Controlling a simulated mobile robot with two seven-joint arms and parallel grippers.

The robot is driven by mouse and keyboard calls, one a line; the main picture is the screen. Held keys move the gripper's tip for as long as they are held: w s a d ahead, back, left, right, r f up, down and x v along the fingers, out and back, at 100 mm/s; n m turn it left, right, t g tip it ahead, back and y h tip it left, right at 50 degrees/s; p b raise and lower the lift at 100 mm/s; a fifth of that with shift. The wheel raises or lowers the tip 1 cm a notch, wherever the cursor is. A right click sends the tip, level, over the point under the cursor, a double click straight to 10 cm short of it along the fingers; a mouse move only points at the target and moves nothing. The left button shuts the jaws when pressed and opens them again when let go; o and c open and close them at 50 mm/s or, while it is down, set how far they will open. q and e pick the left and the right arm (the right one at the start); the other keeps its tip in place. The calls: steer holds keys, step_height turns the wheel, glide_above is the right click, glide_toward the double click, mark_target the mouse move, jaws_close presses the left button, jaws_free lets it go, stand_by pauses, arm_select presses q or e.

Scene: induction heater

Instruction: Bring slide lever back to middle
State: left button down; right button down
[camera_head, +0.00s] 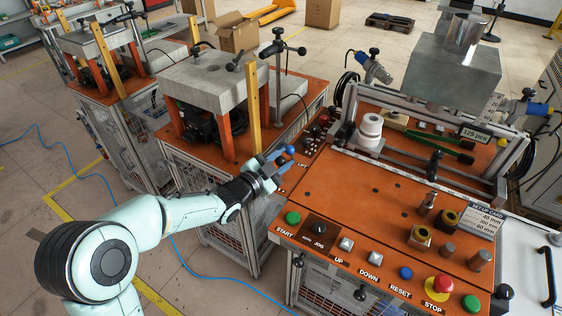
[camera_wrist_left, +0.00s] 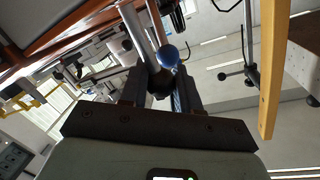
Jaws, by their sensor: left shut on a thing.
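The slide lever shows as a blue ball knob (camera_head: 291,150) at the left edge of the orange machine top, beside the lettering "LIFT". My left gripper (camera_head: 276,167) reaches in from the left at the lever, just below the knob in the picture. In the left wrist view the blue knob (camera_wrist_left: 167,56) stands out between the two fingers (camera_wrist_left: 160,85). The gripper is shut on the lever; the fingers hide much of its shaft and slot. My right gripper is not in view.
A front panel has START (camera_head: 293,218) and STOP (camera_head: 438,287) buttons. A white bearing-like ring (camera_head: 369,131) stands on the machine. A yellow post (camera_head: 254,110) rises close to my left gripper. Several small knobs (camera_head: 316,131) sit just behind the lever.

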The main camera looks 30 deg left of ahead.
arm_select(q)
steer(key=shift+a, duration=0.35)
steer(key=c, duration=0.8)
jaws_free()
steer(key=shift+c, duration=0.2)
steer(key=shift+d, duration=0.1)
steer(key=v, duration=1.3)
steer(key=shift+s, duration=0.25)
